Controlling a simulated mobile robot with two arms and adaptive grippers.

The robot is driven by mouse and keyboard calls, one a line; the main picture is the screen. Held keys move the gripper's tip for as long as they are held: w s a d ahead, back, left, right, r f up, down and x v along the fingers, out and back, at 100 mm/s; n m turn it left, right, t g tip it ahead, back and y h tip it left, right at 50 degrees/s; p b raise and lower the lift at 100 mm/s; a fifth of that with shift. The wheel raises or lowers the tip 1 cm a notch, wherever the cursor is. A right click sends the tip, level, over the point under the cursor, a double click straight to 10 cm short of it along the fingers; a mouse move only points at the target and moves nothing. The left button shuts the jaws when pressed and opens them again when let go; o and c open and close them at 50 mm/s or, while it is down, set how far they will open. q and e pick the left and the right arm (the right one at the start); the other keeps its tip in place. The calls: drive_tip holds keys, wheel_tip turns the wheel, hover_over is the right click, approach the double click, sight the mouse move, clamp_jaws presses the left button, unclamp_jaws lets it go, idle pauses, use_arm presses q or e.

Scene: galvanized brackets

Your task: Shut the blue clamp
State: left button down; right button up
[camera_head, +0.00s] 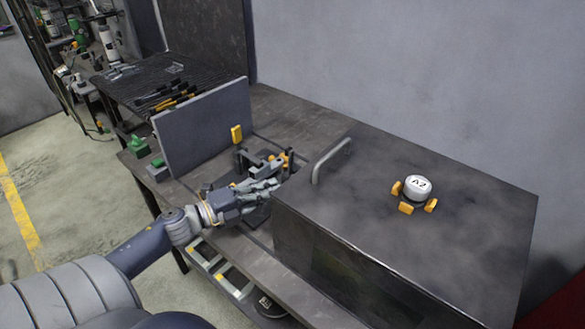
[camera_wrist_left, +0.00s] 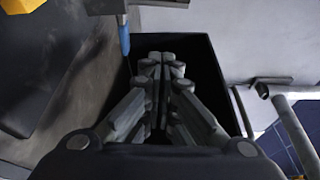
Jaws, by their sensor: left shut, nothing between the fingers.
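My left gripper (camera_head: 268,186) reaches in from the left, low beside the dark metal box, and its fingers are shut and empty. In the left wrist view its closed fingertips (camera_wrist_left: 166,57) lie over a black block-like part. A thin blue piece (camera_wrist_left: 124,35), possibly part of the blue clamp, hangs just left of the fingertips and looks apart from them. In the head view a grey fixture (camera_head: 247,158) stands just behind the gripper. The gripper partly hides it, and I cannot make out the clamp's blue there. My right gripper is not in view.
The large dark box (camera_head: 455,235) with a bar handle (camera_head: 331,161) stands right of the gripper. A white A2 knob (camera_head: 418,187) with orange tabs sits on top. An upright grey panel (camera_head: 205,128) with a yellow block (camera_head: 236,133) stands behind left. Green pieces (camera_head: 138,146) lie left.

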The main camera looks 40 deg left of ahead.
sight(292, 169)
use_arm(q)
drive_tip(key=shift+w+p, duration=1.55)
drive_tip(key=shift+w, duration=3.2)
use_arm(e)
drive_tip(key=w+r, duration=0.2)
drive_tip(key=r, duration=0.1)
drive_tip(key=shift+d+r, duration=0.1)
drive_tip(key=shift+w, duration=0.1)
